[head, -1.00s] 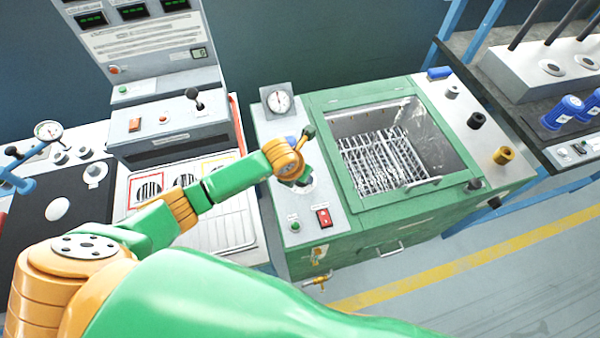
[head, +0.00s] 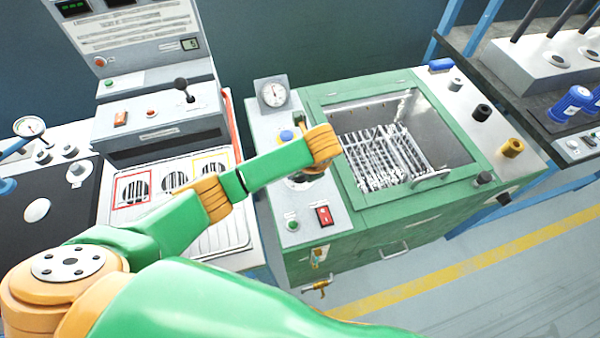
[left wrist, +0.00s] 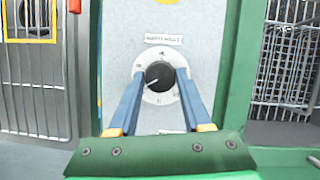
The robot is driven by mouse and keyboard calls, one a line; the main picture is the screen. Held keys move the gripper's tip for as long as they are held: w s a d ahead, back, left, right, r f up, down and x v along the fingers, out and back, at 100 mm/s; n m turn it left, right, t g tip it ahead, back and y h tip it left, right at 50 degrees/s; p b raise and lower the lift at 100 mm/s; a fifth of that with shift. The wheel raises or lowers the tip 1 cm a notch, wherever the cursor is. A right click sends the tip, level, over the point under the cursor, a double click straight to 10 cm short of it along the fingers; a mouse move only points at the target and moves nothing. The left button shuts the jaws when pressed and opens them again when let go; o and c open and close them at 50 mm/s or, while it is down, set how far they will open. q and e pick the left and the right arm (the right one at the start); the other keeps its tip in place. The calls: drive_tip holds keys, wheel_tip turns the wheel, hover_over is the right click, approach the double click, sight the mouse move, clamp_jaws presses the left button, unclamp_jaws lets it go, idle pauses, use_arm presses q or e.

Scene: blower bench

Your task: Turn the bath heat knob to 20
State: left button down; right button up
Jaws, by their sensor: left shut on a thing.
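The bath heat knob (left wrist: 159,75) is black, on a white round dial with small marks, under a label plate. A light line on it seems to point to the lower left; the dial figures are too small to read. My left gripper (left wrist: 160,77) is shut on the knob, with one blue finger on each side. In the head view my orange wrist is over the left panel of the green bath (head: 375,205) and hides the knob and most of the fingers. My right gripper is in neither view.
The panel also carries a gauge (head: 273,93), a blue button (head: 286,136), a green button (head: 292,225) and a red switch (head: 324,215). The open bath with a wire rack (head: 385,158) lies just right of my wrist. A grey control box (head: 158,128) stands to the left.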

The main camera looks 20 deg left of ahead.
use_arm(q)
drive_tip(key=shift+f+n+g+y+b, duration=0.1)
drive_tip(key=shift+n+g+y+b, duration=0.25)
drive_tip(key=shift+n+b, duration=0.6)
drive_tip(key=shift+n, duration=0.55)
drive_tip(key=shift+c, duration=1.7)
unclamp_jaws()
drive_tip(key=shift+w, duration=0.1)
